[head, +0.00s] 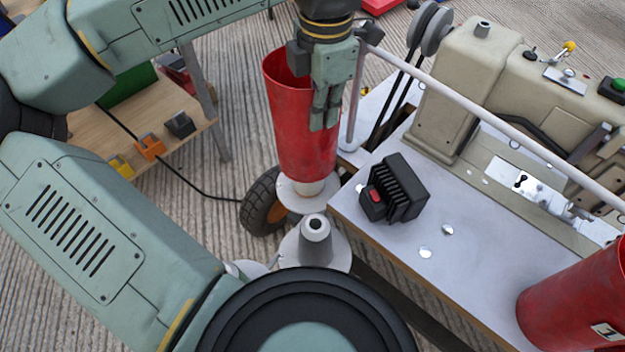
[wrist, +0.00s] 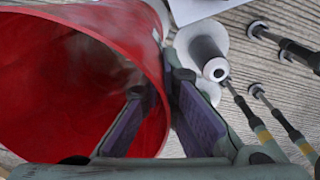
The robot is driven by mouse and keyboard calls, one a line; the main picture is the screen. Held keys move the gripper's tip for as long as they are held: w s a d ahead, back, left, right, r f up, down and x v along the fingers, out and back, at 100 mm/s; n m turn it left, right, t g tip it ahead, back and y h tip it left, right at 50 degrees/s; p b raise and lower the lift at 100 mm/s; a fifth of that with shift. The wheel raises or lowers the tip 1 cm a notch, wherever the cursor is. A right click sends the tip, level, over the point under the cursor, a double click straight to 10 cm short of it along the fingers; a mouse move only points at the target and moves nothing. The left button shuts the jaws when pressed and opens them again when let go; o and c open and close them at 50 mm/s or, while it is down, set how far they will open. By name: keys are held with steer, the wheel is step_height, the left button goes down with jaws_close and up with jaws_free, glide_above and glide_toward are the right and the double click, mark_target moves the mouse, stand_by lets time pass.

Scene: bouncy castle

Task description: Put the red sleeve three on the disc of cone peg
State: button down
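A tall red sleeve (head: 298,125) stands nearly upright in the head view, wide end up. Below its lower end show a pale disc (head: 285,195) and a short grey stub; the sleeve hides the rest of that peg. A small gap seems to lie between sleeve and disc. My gripper (head: 326,122) points down at the sleeve's upper right rim. In the wrist view one finger is inside the sleeve (wrist: 60,85) and one outside, with its wall between the fingertips (wrist: 166,88); they appear closed on it. A bare cone peg (head: 315,236) on a disc stands nearer, also in the wrist view (wrist: 207,55).
A sewing machine (head: 440,95) stands on a white-topped table (head: 470,245) at the right, with a black finned block (head: 405,190). Another red sleeve (head: 575,305) is at lower right. A wooden bench (head: 85,140) is at left, and a black wheel (head: 258,200) is behind the pegs.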

mark_target(321, 151)
step_height(321, 151, down, 10)
steer(key=shift+r+b, duration=0.2)
steer(key=shift+b, duration=0.55)
steer(key=shift+f, duration=0.15)
steer(key=shift+f+b, duration=0.1)
steer(key=shift+b, duration=0.2)
steer(key=c, duration=1.8)
jaws_free()
step_height(321, 151, up, 12)
steer(key=p, duration=0.3)
steer(key=shift+r, duration=0.25)
steer(key=shift+s, duration=0.1)
